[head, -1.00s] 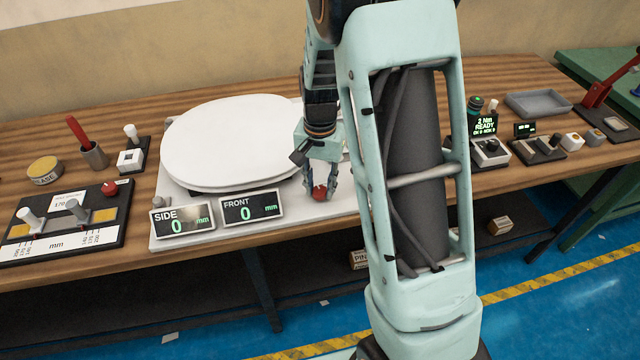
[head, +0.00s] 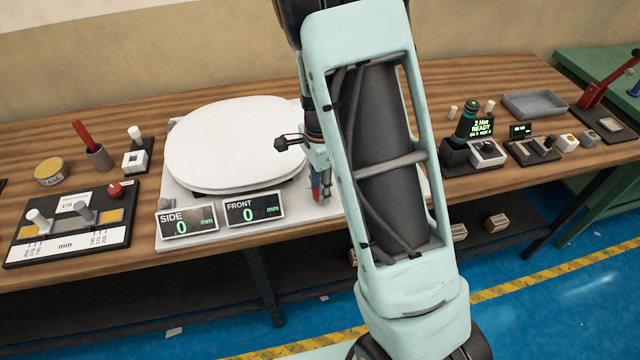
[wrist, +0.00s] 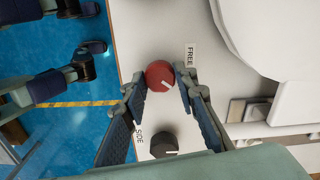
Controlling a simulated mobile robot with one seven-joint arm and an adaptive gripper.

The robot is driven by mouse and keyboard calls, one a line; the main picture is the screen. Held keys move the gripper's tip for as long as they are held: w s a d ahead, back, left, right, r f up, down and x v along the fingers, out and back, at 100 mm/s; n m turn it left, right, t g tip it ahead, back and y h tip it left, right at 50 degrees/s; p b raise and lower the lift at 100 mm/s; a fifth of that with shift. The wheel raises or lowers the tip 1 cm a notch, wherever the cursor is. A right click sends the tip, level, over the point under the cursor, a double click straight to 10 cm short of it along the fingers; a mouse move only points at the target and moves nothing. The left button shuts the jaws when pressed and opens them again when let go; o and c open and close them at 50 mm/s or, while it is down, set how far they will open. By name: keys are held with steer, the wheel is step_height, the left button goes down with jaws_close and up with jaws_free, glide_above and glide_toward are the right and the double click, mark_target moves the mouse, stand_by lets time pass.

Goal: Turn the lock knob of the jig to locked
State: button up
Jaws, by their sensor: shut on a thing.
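The jig's white base plate (head: 160,240) carries a white toilet seat and lid (head: 235,145). The red lock knob (wrist: 160,75) has a pale pointer line and sits beside a label reading FREE (wrist: 190,57). My gripper (wrist: 158,84) is around the red knob, one finger on each side, shut on it. In the head view my gripper (head: 319,192) is at the plate's right front, and only a sliver of red shows there. A dark knob (wrist: 163,146) with a pale line lies between the fingers, nearer the palm, by a label reading SIDE.
SIDE (head: 187,221) and FRONT (head: 254,209) displays both read 0 mm, left of my gripper. A black gauge board (head: 70,225) with another red knob is at far left. A torque unit reading READY (head: 486,145) and a grey tray (head: 535,103) are at right.

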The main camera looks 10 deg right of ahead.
steer(key=shift+r+m, duration=0.1)
steer(key=shift+m, duration=0.4)
steer(key=o, duration=1.2)
steer(key=shift+c, duration=0.2)
step_height(320, 180, up, 12)
